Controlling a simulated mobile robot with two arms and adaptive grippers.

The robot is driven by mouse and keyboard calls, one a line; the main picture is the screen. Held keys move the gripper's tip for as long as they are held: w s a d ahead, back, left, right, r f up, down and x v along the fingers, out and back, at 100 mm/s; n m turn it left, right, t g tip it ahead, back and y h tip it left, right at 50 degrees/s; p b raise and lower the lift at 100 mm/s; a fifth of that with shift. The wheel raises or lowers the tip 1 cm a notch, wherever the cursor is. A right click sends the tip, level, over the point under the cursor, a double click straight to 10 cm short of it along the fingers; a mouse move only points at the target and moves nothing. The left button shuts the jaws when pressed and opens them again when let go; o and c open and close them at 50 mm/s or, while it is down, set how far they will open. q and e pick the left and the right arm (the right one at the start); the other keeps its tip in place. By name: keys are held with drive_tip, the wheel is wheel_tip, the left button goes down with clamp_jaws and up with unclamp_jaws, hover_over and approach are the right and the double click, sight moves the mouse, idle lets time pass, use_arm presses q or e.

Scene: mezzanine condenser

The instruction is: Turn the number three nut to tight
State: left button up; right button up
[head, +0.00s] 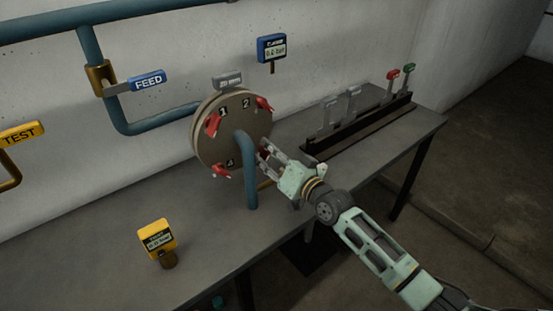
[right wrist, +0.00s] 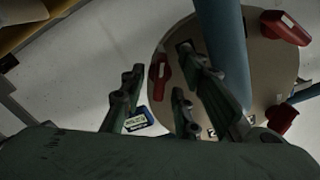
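A round flange plate (head: 205,150) with red wing nuts stands on the bench, a blue pipe running down from its middle. Nut one (head: 213,124), nut two (head: 264,103) and nut four (head: 221,170) show in the head view. The number three nut is mostly hidden behind my right gripper (head: 262,153) at the plate's lower right. In the right wrist view it appears to be the red nut (right wrist: 160,76) between the fingers, with a dark tag beside it. My right gripper is open around it; contact cannot be told. My left gripper is out of view.
The blue pipe (head: 249,175) is close beside my right gripper. A blue gauge (head: 271,47) is above, and a yellow gauge (head: 157,238) stands on the bench (head: 105,265). A rack with levers (head: 360,129) is to the right. The bench's front left is mostly clear.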

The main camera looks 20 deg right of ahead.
drive_tip(key=v, duration=1.2)
drive_tip(key=shift+w, duration=0.1)
drive_tip(key=s+a+f+n+g+h, duration=0.2)
drive_tip(key=s+a+f+n+g, duration=0.35)
drive_tip(key=s+f, duration=0.8)
drive_tip(key=s+d+f+m+g+h, duration=0.15)
drive_tip(key=s+g, duration=0.25)
drive_tip(key=s, duration=0.5)
drive_tip(key=s+d+f+g+h, duration=0.1)
drive_tip(key=s+f+g+h, duration=0.2)
drive_tip(key=s, duration=0.5)
wheel_tip(320, 180, down, 25)
drive_tip(key=s+g, duration=0.2)
drive_tip(key=s+d+f+g, duration=0.1)
drive_tip(key=s+d+f, duration=0.1)
drive_tip(key=s+f, duration=1.4)
drive_tip(key=shift+s+d+f+n, duration=0.3)
drive_tip(key=shift+s+d+f, duration=0.05)
drive_tip(key=shift+s+f, duration=0.1)
